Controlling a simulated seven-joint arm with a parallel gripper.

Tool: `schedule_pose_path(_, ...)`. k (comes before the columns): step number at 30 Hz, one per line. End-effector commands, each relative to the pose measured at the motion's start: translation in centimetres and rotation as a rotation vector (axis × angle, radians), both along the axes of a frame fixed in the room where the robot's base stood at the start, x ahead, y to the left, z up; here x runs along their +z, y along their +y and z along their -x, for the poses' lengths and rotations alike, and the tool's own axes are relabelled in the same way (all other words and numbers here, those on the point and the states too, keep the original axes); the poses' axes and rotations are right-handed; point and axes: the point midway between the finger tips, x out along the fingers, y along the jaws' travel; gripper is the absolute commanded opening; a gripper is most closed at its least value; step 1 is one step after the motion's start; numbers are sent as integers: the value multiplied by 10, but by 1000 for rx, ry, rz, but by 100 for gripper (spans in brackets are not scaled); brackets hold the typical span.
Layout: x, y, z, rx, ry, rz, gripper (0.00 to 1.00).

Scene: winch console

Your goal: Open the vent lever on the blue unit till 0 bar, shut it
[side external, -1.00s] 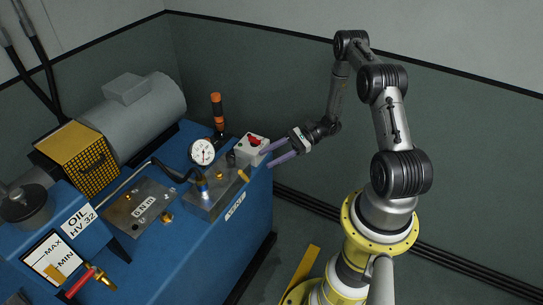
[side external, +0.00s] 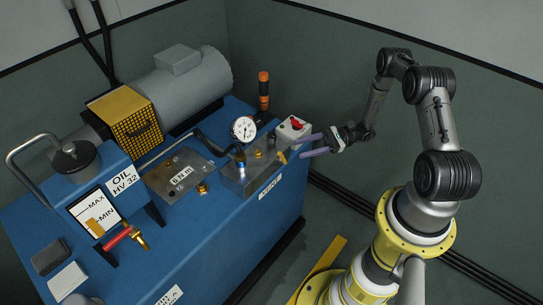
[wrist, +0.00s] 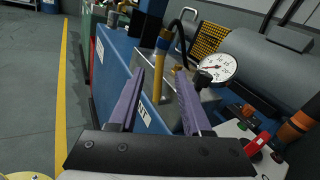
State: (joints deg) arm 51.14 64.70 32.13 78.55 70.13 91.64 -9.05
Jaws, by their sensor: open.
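The vent lever (side external: 282,158) is a yellow-orange handle at the front right end of the metal valve block on the blue unit (side external: 215,240). The white VENT label (side external: 270,186) is below it on the side. In the wrist view the lever (wrist: 157,86) stands as a yellow rod in the gap between my fingers, beyond them as far as I can tell. My gripper (side external: 303,148) has purple fingers, spread and empty, just right of the lever; contact is not visible. The round pressure gauge (side external: 243,129) also shows in the wrist view (wrist: 217,68); its reading is too small to tell.
A white box with a red switch (side external: 294,127) stands close behind my fingers. An orange-and-black beacon (side external: 263,90) rises behind it. A red-handled tap (side external: 118,237) is at the front left. Floor right of the unit is open.

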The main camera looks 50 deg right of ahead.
Motion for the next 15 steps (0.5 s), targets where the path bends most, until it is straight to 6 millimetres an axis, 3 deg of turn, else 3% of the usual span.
schedule_pose_path(9, 0, 56, -32, 5, 1, 1, 48)
schedule_pose_path(15, 0, 83, -49, 3, 0, 2, 48)
